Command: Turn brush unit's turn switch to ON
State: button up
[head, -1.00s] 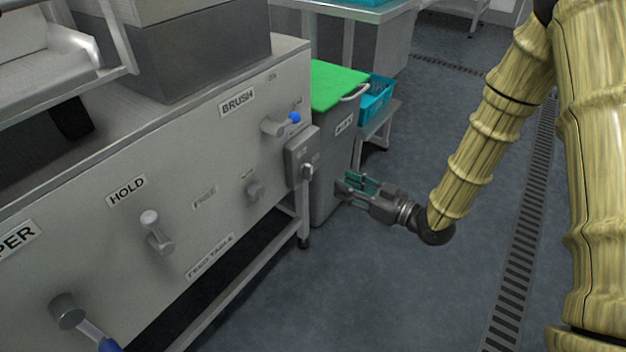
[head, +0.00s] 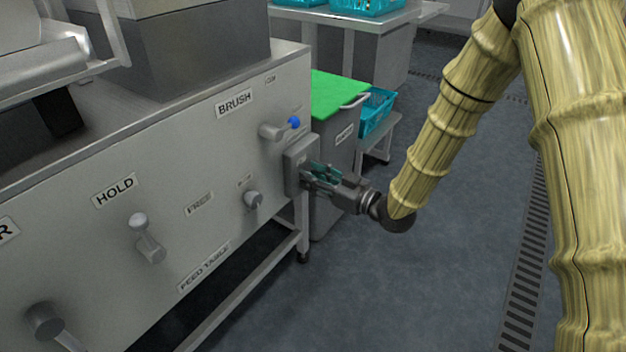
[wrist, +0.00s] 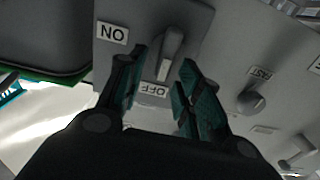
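The brush unit's turn switch (wrist: 169,52) is a grey bar handle on a grey box (head: 295,165) at the right end of the panel. In the wrist view, an ON label (wrist: 112,33) and an OFF label (wrist: 152,90) sit beside it, and the handle's near end lies close to OFF. My gripper (head: 314,177) is at the box in the head view, covering most of the switch. In the wrist view my gripper (wrist: 160,82) is open, its green-padded fingers either side of the handle's near end with gaps showing. Contact cannot be seen.
The panel (head: 200,170) also carries a blue-tipped lever (head: 293,122) under the BRUSH label, a small knob (head: 253,199) and a HOLD lever (head: 147,240). A grey bin with a green lid (head: 338,92) stands right behind the box. Floor on the right is clear.

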jog(key=shift+w+a, duration=0.15)
jog(key=shift+a, duration=0.1)
grip_shut()
